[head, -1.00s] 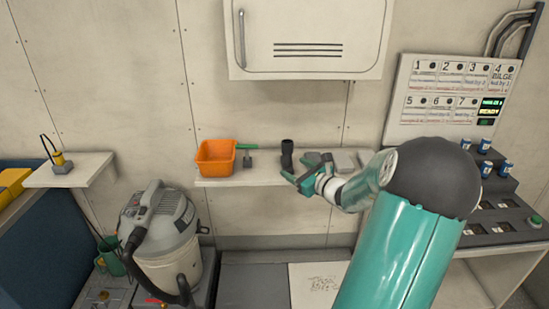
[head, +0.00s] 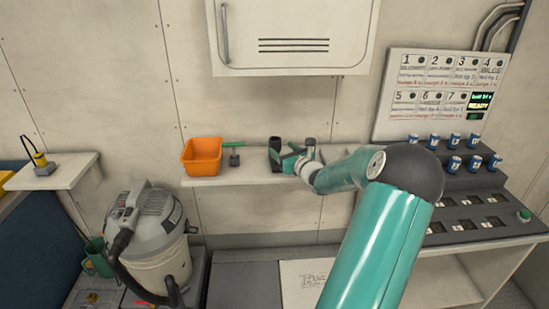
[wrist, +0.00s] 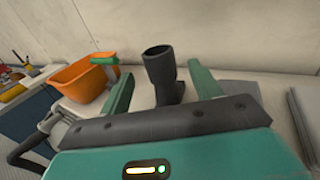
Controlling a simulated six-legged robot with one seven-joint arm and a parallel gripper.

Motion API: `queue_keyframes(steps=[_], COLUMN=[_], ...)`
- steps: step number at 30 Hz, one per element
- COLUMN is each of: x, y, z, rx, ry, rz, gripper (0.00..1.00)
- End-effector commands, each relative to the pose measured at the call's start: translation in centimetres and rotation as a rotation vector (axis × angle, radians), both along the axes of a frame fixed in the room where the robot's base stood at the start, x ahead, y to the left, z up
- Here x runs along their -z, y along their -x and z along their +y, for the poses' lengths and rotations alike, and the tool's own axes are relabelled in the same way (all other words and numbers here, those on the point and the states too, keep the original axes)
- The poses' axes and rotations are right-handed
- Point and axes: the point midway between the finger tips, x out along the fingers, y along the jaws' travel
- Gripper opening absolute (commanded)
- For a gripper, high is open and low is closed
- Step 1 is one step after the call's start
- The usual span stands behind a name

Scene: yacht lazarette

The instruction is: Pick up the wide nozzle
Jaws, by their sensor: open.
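The dark tube-shaped nozzle (head: 275,146), which I take for the wide nozzle, stands upright on the wall shelf (head: 225,180). In the wrist view the nozzle (wrist: 160,72) shows an open round mouth, with its lower part bent or flared to the right. My gripper (head: 284,160) is open at the nozzle. In the wrist view its two green fingers (wrist: 160,80) lie left and right of the nozzle, with a visible gap on each side. The nozzle's foot is partly hidden by the gripper body.
An orange bin (head: 203,158) and a green-handled tool (head: 234,150) stand left of the nozzle. A flat grey item (wrist: 240,90) lies to its right. A wall cabinet (head: 290,40) hangs above. A vacuum (head: 150,240) stands on the floor at left.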

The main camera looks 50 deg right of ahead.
Motion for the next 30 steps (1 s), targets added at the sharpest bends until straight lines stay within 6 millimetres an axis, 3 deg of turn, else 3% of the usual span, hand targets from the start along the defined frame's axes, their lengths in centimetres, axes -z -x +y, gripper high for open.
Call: queue_keyframes(steps=[12,21,30], x=[-0.4,-0.5,-0.4], y=[-4.9,-5.4,-5.4], z=[-1.8,-2.0,-2.0], rx=[-0.004,-0.003,-0.003], ry=[-0.002,0.001,0.0], rz=[-0.002,0.0,0.0], gripper=[0.63,0.63,0.04])
